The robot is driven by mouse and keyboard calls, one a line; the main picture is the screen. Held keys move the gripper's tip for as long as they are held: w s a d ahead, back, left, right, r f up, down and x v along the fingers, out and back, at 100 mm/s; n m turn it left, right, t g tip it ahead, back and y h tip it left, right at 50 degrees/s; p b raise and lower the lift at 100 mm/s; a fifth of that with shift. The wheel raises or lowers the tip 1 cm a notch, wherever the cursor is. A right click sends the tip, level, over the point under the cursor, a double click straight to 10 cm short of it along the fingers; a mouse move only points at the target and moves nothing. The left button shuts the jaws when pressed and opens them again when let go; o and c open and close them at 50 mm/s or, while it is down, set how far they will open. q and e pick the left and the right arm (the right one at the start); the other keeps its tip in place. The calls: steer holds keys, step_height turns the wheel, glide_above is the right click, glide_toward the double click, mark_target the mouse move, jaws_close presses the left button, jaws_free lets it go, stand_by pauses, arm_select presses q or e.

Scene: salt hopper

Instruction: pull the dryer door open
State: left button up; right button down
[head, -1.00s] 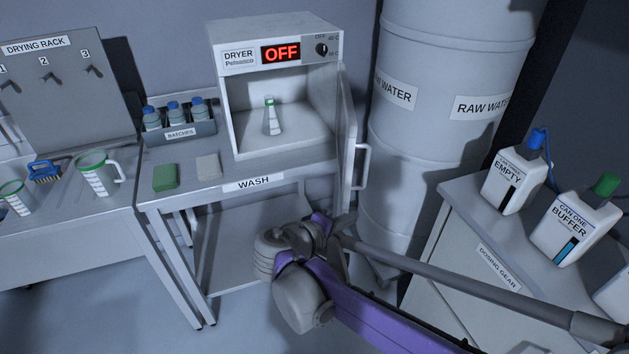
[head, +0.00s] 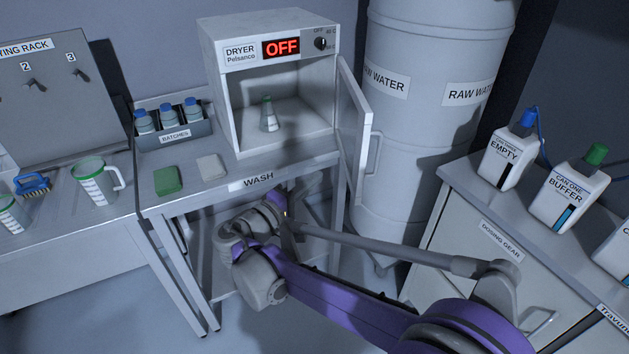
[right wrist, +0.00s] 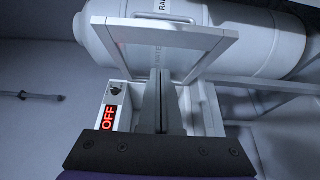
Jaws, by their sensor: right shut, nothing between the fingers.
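The white dryer (head: 216,92) stands on the wash table with a red OFF display. Its door (head: 350,115) is hinged on the right side and stands wide open, swung out to the right. The door handle (head: 374,160) is on the outer side. In the right wrist view the door (right wrist: 228,48) shows as a pale frame beyond the fingers. My right gripper (right wrist: 162,90) is shut and empty, in front of the dryer and apart from the handle. In the head view its fingers are hard to make out among my arm links by the table's front edge. My left gripper is not in view.
A green-capped flask (head: 268,118) stands inside the dryer. A large raw water tank (head: 425,130) stands close behind and right of the door. A batches rack (head: 175,137), a green sponge (head: 167,181) and a white block (head: 212,167) are left. The dosing gear cabinet (head: 470,225) is right.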

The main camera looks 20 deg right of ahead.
steer(key=x, duration=0.3)
steer(key=s+x, duration=0.1)
steer(key=x, duration=0.2)
steer(key=d+x, duration=0.1)
steer(key=x, duration=0.2)
steer(key=shift+s+p, duration=0.25)
steer(key=shift+p, duration=0.05)
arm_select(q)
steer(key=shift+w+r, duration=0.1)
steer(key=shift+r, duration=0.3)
arm_select(e)
steer(key=shift+s+d, duration=0.2)
steer(key=shift+d, duration=0.35)
